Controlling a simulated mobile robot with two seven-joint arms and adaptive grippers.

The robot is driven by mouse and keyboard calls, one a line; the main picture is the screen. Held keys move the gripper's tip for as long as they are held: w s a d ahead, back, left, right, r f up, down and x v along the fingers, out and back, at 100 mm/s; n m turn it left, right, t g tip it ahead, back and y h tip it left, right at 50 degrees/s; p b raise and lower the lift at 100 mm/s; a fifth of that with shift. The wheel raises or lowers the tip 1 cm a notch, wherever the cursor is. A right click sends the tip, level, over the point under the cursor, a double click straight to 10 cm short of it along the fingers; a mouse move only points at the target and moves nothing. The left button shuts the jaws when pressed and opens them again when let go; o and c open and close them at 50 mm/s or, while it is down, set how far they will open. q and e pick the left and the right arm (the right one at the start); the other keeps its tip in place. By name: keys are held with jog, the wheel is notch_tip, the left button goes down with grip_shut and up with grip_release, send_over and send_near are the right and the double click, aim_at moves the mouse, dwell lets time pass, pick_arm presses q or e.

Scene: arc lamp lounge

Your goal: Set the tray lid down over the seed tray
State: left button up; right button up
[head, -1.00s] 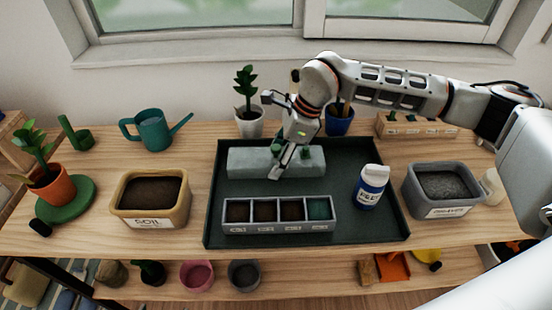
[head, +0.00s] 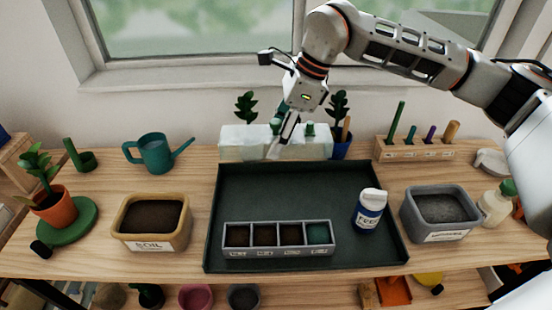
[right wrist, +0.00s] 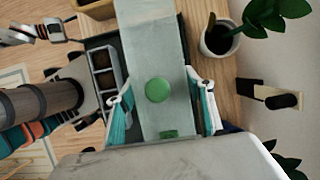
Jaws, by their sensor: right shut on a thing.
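The seed tray (head: 278,252) is a grey strip of several square cells, three with dark soil and one green at its right end. It lies at the front of a dark green work tray (head: 285,186). The tray lid (head: 238,142) is a pale translucent long box with green knobs; it also shows in the right wrist view (right wrist: 150,55). My right gripper (head: 281,133) is shut on the lid, its fingers on either side (right wrist: 163,105). The lid is raised near the work tray's back edge, behind the seed tray. Part of my left arm's end (right wrist: 35,33) shows in the wrist view.
A blue-white bottle (head: 369,208) stands right of the seed tray. A soil bin (head: 152,232) and a grey bin (head: 441,210) flank the work tray. Potted plants stand behind the lid. The work tray's middle is clear.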

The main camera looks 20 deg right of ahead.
aim_at(275, 122)
notch_tip(275, 122, up, 4)
jog(key=shift+r, duration=0.1)
jog(key=shift+s+a, duration=0.1)
jog(key=shift+s, duration=0.05)
jog(key=s+a+f, duration=0.1)
jog(key=s+f, duration=0.2)
jog(key=s, duration=0.2)
jog(key=s+a+f+p, duration=0.1)
jog(key=s+f, duration=0.2)
jog(key=s, duration=0.1)
jog(key=s+a+f+p, duration=0.1)
jog(key=s+a+f, duration=0.1)
jog(key=s, duration=0.3)
jog(key=shift+s+f, duration=0.3)
jog(key=shift+f, duration=0.55)
jog(key=shift+s+a, duration=0.1)
jog(key=shift+s, duration=0.1)
jog(key=shift+s+f+b, duration=0.1)
jog(key=shift+f+b, duration=0.5)
jog(key=shift+f, duration=0.95)
jog(key=shift+f+b, duration=0.4)
jog(key=shift+f, duration=0.3)
pick_arm(q)
jog(key=shift+s+r, duration=0.1)
jog(key=shift+s, duration=0.25)
jog(key=shift+w+r, duration=0.1)
